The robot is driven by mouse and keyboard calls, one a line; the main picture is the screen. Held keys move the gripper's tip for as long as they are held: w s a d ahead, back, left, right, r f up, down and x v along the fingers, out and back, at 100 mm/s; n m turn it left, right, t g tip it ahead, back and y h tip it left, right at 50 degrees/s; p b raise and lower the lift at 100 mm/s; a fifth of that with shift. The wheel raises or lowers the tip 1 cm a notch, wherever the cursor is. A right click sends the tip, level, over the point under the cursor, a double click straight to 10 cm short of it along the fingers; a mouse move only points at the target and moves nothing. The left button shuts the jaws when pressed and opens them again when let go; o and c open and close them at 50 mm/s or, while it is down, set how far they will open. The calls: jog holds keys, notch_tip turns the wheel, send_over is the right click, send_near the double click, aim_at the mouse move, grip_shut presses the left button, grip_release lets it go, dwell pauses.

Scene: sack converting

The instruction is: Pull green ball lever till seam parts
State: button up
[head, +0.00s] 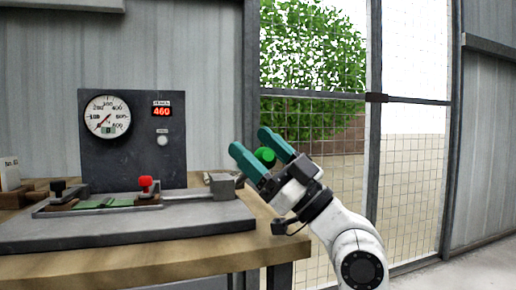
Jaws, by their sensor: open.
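The green ball (265,155) of the lever shows between the two teal fingers of my gripper (250,142), at the right end of the bench. The fingers are apart and point up and left. I cannot tell whether either finger touches the ball. The lever's shaft is hidden, at least partly, behind my gripper. A flat green strip (104,203) lies on the grey test bed, between a clamp with a black knob (58,187) and a clamp with a red knob (145,183). No gap shows in the strip at this size.
A dark panel (150,160) stands behind the bed, with a round dial (107,117) and a red display (161,111) reading 460. A grey block (222,186) sits at the bed's right end. The wooden bench (140,268) ends left of my arm. A mesh gate (330,150) stands behind.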

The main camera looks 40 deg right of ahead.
jog(key=shift+s+d+f, duration=0.15)
jog(key=shift+s, duration=0.1)
jog(key=s+d+p, duration=0.1)
jog(key=s+d, duration=0.5)
jog(key=s, duration=0.4)
jog(key=shift+s+f, duration=0.2)
jog(key=shift+s, duration=0.2)
